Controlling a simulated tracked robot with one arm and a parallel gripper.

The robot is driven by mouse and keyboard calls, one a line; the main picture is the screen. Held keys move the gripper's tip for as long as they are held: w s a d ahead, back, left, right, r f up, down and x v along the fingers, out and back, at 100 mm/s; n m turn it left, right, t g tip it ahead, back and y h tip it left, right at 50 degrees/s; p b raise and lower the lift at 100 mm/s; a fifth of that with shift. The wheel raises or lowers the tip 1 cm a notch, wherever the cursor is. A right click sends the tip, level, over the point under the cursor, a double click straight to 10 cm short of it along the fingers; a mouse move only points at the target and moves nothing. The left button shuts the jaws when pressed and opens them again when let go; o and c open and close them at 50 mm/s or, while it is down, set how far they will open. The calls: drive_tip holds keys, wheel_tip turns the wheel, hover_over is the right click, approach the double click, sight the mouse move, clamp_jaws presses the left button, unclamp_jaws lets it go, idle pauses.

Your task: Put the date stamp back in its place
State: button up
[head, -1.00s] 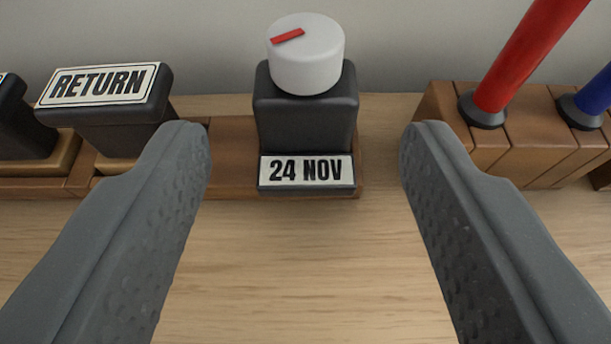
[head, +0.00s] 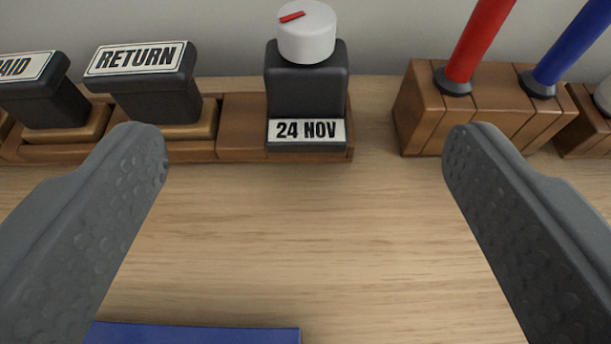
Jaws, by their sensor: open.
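The date stamp (head: 306,85) has a dark body, a white knob with a red mark, and a label reading "24 NOV". It stands upright in the right end of the wooden stamp rack (head: 240,140), at the back of the counter. My gripper (head: 304,142) is open and empty. Its two fingers are wide apart, left and right of the stamp and nearer to the camera. Neither finger touches the stamp.
The RETURN stamp (head: 150,85) and the PAID stamp (head: 40,90) stand in the rack to the left. A wooden block (head: 425,115) holding a red pen (head: 480,40) and a blue pen (head: 570,45) stands to the right. A blue flat item (head: 195,334) lies at the front. The counter between is bare.

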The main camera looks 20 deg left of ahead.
drive_tip(key=b+v, duration=1)
drive_tip(key=shift+s, duration=0.25)
idle(0.3)
